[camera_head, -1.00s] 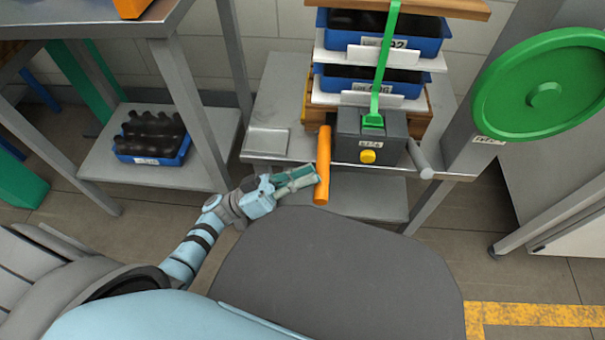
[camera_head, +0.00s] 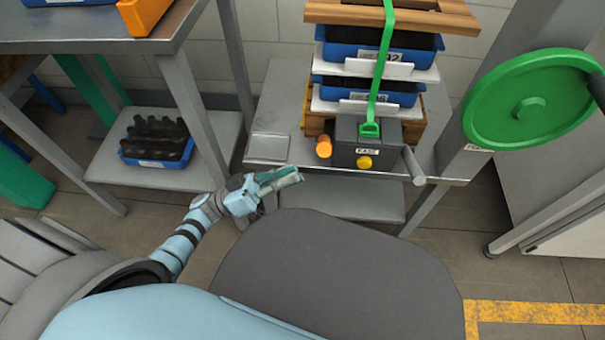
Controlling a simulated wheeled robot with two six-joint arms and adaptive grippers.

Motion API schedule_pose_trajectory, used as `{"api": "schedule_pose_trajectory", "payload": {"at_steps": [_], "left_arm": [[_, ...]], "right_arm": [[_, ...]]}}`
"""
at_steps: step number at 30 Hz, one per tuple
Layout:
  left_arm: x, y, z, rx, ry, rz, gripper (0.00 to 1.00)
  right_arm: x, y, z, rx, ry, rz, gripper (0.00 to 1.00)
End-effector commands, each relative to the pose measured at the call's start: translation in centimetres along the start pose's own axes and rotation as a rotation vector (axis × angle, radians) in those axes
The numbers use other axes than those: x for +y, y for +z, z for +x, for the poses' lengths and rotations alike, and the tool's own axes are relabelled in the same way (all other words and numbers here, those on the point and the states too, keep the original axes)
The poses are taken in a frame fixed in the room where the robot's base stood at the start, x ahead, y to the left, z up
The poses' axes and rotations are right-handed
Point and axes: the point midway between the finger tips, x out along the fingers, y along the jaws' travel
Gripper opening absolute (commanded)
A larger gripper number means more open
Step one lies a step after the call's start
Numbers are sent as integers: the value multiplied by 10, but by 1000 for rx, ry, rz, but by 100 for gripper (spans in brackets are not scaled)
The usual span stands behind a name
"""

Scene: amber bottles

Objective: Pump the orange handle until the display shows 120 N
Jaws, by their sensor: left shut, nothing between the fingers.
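The orange handle (camera_head: 323,147) sits at the left side of a dark grey box (camera_head: 345,130) on the metal bench. It looks short and its round end faces me. A small light plate (camera_head: 367,151), possibly the display, is on the box front; I cannot read its figure. My left gripper (camera_head: 295,175) is shut and empty, below and left of the handle, apart from it. My right gripper is not in view.
A green strap (camera_head: 380,75) runs from the box up over stacked blue crates (camera_head: 341,90). A green wheel (camera_head: 500,115) stands at right.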

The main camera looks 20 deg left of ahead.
Motion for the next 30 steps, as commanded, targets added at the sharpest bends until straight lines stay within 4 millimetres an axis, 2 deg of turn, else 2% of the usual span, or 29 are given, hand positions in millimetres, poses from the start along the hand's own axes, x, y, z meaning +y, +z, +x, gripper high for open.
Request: {"api": "schedule_pose_trajectory", "payload": {"at_steps": [1,3,6,10,30], "left_arm": [[-5,4,-14,-3,-1,-1,0],[-8,4,-31,-1,-2,1,0],[-12,2,-49,1,-1,1,0],[-14,0,-64,2,2,3,0],[-14,-2,-68,4,3,3,0]], "right_arm": [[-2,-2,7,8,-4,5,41],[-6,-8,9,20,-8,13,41],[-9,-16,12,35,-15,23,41],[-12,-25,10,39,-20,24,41],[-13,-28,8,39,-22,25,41]]}}
